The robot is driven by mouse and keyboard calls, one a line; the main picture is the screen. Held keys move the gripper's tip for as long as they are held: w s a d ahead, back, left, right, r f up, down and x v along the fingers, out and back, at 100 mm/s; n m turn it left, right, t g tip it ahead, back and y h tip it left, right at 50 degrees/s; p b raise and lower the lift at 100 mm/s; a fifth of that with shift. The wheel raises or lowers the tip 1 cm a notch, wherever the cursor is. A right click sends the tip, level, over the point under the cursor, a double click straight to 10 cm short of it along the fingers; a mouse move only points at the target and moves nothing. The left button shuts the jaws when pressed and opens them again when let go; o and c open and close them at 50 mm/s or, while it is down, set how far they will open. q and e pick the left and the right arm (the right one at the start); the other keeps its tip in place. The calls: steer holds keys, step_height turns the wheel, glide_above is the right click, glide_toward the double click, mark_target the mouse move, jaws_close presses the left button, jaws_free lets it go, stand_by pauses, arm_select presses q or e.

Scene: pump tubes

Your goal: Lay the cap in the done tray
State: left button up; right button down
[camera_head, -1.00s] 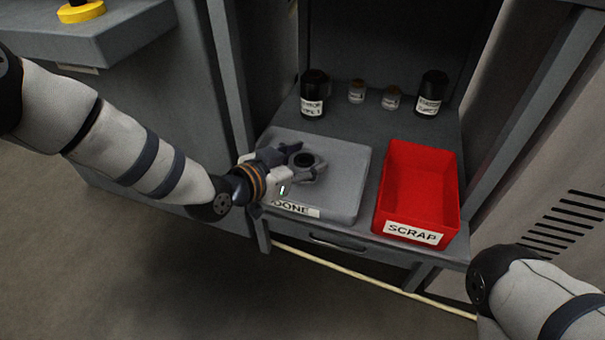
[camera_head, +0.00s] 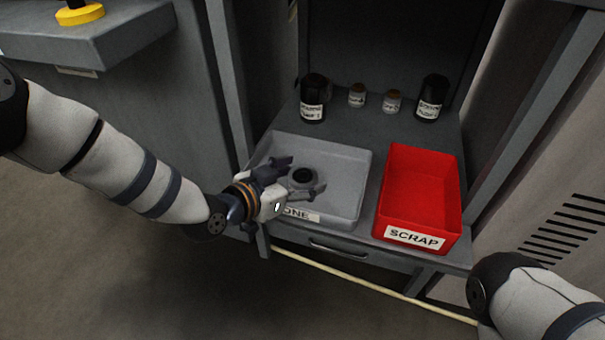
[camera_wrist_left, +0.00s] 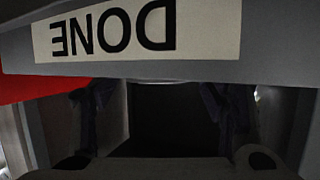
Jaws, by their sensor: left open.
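The cap (camera_head: 303,177), a grey ring-like piece with a dark centre, rests in the grey done tray (camera_head: 345,165). My left gripper (camera_head: 304,173) is open at the tray's front left, one finger on each side of the cap in the head view. I cannot tell whether a finger still touches the cap. In the left wrist view the tray's front wall with its DONE label (camera_wrist_left: 112,32) fills the top, and my open fingers (camera_wrist_left: 158,105) show below it; the cap is not visible there. My right gripper is out of view.
A red SCRAP bin (camera_head: 420,190) stands right of the tray. Behind are two dark bottles (camera_head: 313,100), (camera_head: 431,98) and two small jars (camera_head: 357,95), (camera_head: 392,101). Cabinet posts flank the shelf. A drawer handle (camera_head: 338,247) is below the tray.

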arm_select(q)
steer(key=p+v, duration=0.3)
steer(key=v, duration=0.8)
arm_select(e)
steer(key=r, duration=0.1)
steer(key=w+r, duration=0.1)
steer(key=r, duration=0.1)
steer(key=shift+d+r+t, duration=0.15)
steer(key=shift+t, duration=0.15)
